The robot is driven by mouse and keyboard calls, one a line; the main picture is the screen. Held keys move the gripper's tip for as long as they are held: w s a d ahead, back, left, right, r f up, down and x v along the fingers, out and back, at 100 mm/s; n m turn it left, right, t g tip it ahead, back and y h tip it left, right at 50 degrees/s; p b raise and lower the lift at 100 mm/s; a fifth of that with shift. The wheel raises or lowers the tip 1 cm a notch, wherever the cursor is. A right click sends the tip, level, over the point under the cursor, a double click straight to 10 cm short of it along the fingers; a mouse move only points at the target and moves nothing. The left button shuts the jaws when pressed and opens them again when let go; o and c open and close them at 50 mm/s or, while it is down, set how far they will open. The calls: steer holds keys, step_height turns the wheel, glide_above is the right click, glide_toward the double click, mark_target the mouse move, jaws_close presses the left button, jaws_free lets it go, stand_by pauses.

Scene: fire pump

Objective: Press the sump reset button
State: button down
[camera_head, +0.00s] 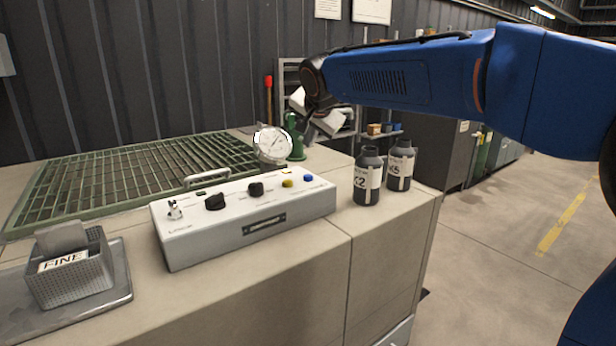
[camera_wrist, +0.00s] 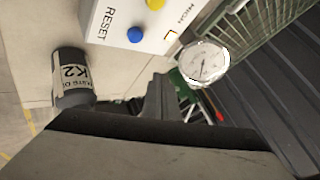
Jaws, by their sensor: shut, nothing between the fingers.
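A white control box (camera_head: 250,221) sits on the counter. A blue button (camera_head: 308,178) and a yellow button (camera_head: 288,184) are at its right end. In the wrist view the blue button (camera_wrist: 136,35) is beside the printed word RESET, with the yellow button (camera_wrist: 155,4) near it. My gripper (camera_head: 303,122) is above and behind the box's right end, near the round gauge (camera_head: 272,143), apart from the buttons. In the wrist view my gripper (camera_wrist: 163,92) is shut and empty, its fingers partly dark and hard to make out.
Two dark bottles, K2 (camera_head: 367,178) and another (camera_head: 400,166), stand right of the box near the counter edge. A green grating (camera_head: 130,172) lies behind it. A mesh basket (camera_head: 72,275) with a FINE label is at the left. Open floor lies to the right.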

mark_target(309, 177)
steer(key=shift+f, duration=3.35)
steer(key=shift+f, duration=0.25)
steer(key=shift+f, duration=0.15)
steer(key=shift+f, duration=0.55)
stand_by(0.5)
steer(key=shift+r, duration=0.95)
steer(key=shift+r, duration=2.5)
